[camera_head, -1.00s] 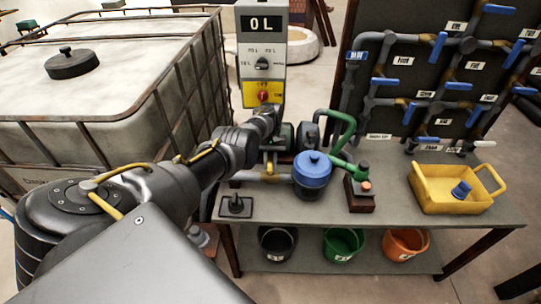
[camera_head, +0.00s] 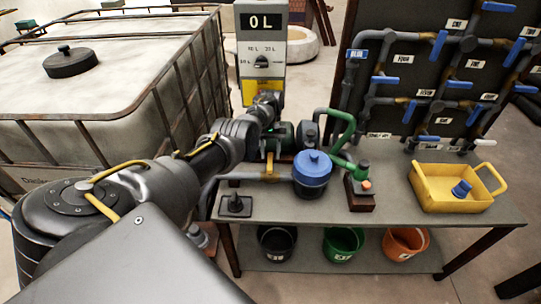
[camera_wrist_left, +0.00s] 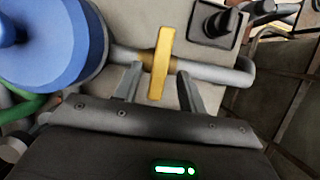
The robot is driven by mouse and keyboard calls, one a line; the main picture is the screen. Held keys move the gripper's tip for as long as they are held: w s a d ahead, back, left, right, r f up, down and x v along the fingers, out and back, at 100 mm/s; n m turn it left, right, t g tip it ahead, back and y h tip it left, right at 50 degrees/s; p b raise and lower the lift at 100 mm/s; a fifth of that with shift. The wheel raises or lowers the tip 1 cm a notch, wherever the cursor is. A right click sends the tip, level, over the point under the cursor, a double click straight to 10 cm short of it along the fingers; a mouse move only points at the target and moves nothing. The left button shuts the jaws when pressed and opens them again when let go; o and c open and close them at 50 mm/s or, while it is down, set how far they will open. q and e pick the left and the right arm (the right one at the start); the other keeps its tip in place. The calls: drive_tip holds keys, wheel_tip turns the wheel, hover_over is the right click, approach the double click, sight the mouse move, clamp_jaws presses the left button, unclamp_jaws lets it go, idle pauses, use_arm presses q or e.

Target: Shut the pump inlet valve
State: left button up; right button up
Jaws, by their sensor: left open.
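The pump inlet valve has a yellow lever (camera_wrist_left: 162,62) on a grey pipe (camera_wrist_left: 224,74). In the left wrist view the lever lies across the pipe. My left gripper (camera_wrist_left: 157,78) is open, with one finger on each side of the lever and gaps showing on both sides. In the head view the lever (camera_head: 270,165) is small, beside the blue-lidded pot (camera_head: 312,170). My left gripper (camera_head: 270,148) is over it there, its fingertips hard to make out. My right gripper is out of view.
The blue pot (camera_wrist_left: 50,45) is close to the left finger side in the wrist view. A black switch-like block (camera_head: 236,205) stands on the bench's front left. A yellow tray (camera_head: 440,200) is at the right. A caged white tank (camera_head: 100,110) borders my arm.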

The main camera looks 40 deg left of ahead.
use_arm(q)
drive_tip(key=shift+b+v, duration=0.4)
drive_tip(key=shift+v, duration=1.45)
drive_tip(key=shift+w, duration=0.1)
